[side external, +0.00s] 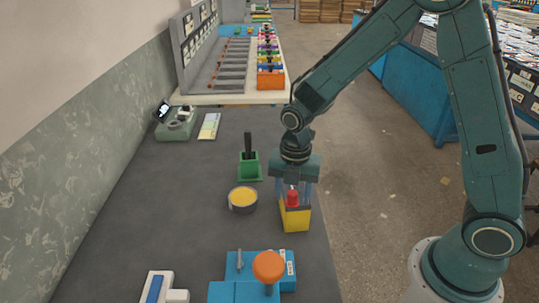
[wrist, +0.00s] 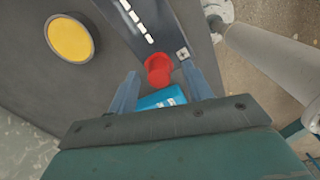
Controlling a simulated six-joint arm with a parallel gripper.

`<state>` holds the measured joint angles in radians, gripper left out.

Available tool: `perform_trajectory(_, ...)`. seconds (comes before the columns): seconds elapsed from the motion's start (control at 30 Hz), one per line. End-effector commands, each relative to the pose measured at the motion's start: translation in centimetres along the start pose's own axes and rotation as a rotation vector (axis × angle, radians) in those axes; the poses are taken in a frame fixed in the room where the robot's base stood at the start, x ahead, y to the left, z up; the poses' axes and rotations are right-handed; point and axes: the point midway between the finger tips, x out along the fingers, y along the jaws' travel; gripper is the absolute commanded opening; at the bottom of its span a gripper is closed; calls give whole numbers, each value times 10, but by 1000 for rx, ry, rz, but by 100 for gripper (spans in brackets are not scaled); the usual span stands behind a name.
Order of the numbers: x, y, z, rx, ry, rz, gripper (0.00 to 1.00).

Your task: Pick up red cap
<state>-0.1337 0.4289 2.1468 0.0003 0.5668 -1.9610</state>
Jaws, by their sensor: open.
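The red cap (side external: 292,198) sits on the dark top of a yellow battery block (side external: 296,219) on the grey bench. In the wrist view the red cap (wrist: 158,69) shows near the dark battery top (wrist: 150,22) with its white marks. My gripper (side external: 293,200) points down over the block, fingers apart on either side of the cap. In the wrist view my gripper (wrist: 160,70) has the cap between its fingertips, with gaps visible on both sides. The gripper is open and holds nothing. I cannot tell the exact height of the fingertips against the cap.
A blue fixture with an orange knob (side external: 269,266) stands in front. A white and blue item (side external: 160,288) lies front left. The bench's left middle is clear.

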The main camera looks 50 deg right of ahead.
Motion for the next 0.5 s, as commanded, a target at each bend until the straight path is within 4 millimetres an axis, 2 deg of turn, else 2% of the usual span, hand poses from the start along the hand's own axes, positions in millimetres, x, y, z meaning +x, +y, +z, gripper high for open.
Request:
perform_trajectory(0.07, 0, 0, 0, 0, 0, 0, 48)
perform_trajectory(0.2, 0, 0, 0, 0, 0, 0, 20)
perform_trajectory(0.3, 0, 0, 0, 0, 0, 0, 4)
perform_trajectory(0.5, 0, 0, 0, 1, 0, -1, 4)
